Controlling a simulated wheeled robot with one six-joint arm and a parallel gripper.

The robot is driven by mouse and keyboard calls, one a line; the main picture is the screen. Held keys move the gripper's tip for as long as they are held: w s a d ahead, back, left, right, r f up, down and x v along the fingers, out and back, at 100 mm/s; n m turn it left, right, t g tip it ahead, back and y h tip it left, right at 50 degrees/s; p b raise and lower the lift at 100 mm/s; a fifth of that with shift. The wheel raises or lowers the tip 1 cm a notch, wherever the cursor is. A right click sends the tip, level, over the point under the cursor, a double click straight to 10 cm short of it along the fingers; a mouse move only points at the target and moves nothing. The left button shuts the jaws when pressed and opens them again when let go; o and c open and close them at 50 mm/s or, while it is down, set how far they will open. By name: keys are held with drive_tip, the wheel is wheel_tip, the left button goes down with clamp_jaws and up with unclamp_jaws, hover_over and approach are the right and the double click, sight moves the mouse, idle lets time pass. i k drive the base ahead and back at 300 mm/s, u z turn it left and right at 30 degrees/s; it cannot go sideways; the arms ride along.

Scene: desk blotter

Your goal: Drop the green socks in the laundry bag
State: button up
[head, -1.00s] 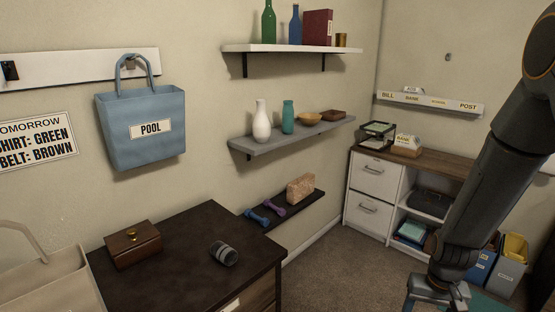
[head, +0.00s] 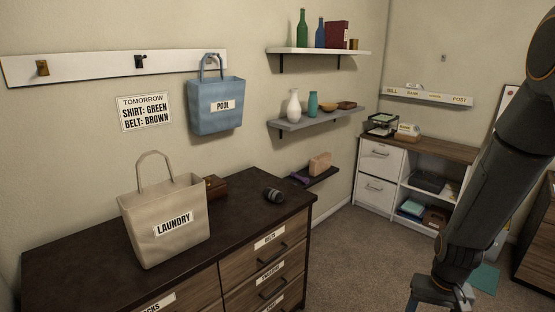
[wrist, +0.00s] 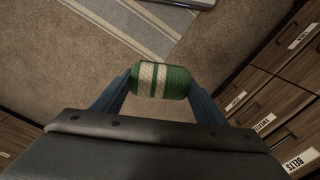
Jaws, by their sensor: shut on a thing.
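The beige laundry bag (head: 165,220), labelled LAUNDRY, stands upright on the left part of the dark dresser top, its handle raised. The green socks (wrist: 160,80), a roll with pale stripes, are held between the blue fingers of my gripper (wrist: 160,88) in the wrist view. My gripper is shut on them above the carpet, beside the drawer fronts. In the head view my gripper (head: 440,294) is at the lower right, cut off by the frame edge, well to the right of the bag. The socks cannot be made out there. The inside of the bag is hidden.
A dark grey roll (head: 274,195) and a brown wooden box (head: 216,187) are on the dresser top (head: 240,220). A blue POOL bag (head: 216,108) hangs on the wall rail. Shelves with bottles and vases are behind. Carpet (head: 350,255) is clear right of the dresser.

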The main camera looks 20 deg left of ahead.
sight(188, 244)
drive_tip(key=k, duration=0.15)
drive_tip(key=u, duration=2.2)
